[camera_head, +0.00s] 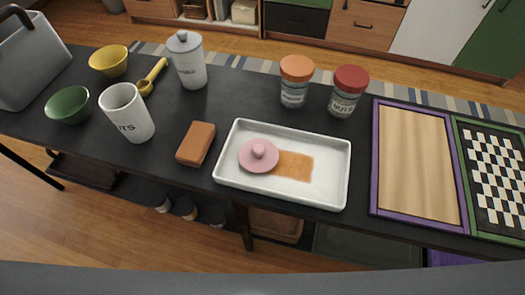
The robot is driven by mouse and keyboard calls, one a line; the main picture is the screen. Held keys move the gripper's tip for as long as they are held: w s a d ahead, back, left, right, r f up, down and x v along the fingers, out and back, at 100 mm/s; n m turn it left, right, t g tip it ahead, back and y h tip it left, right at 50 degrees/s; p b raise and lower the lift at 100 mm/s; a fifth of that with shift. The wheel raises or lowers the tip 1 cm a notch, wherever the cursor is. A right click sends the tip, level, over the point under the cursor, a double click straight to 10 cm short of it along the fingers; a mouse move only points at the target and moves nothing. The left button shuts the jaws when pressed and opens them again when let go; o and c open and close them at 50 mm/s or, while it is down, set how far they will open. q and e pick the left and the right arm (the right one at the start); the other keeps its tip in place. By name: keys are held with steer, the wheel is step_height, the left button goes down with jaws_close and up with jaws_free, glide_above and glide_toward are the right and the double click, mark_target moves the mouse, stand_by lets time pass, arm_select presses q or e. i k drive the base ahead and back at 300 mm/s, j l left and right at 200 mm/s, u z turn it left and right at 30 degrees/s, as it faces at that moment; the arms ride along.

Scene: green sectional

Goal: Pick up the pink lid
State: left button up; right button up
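The pink lid (259,155) is a round, flat disc with a small knob on top. It lies knob up in the left half of a white rectangular tray (328,182) on the dark table. An orange-brown patch (294,165) on the tray floor lies just right of the lid. Neither of my grippers shows in the head view.
A brown block (196,143) lies left of the tray, near a white open canister (127,113). A lidded canister (188,60) and two jars, orange-capped (295,81) and red-capped (347,91), stand behind. A purple-framed board (416,161) lies to the right.

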mark_target(257, 156)
steer(key=k+l+z, duration=0.1)
steer(key=k+l, duration=0.2)
steer(key=k+l+z, duration=0.15)
steer(key=l, duration=0.3)
steer(key=k+l+z, duration=0.1)
steer(key=k+l, duration=0.3)
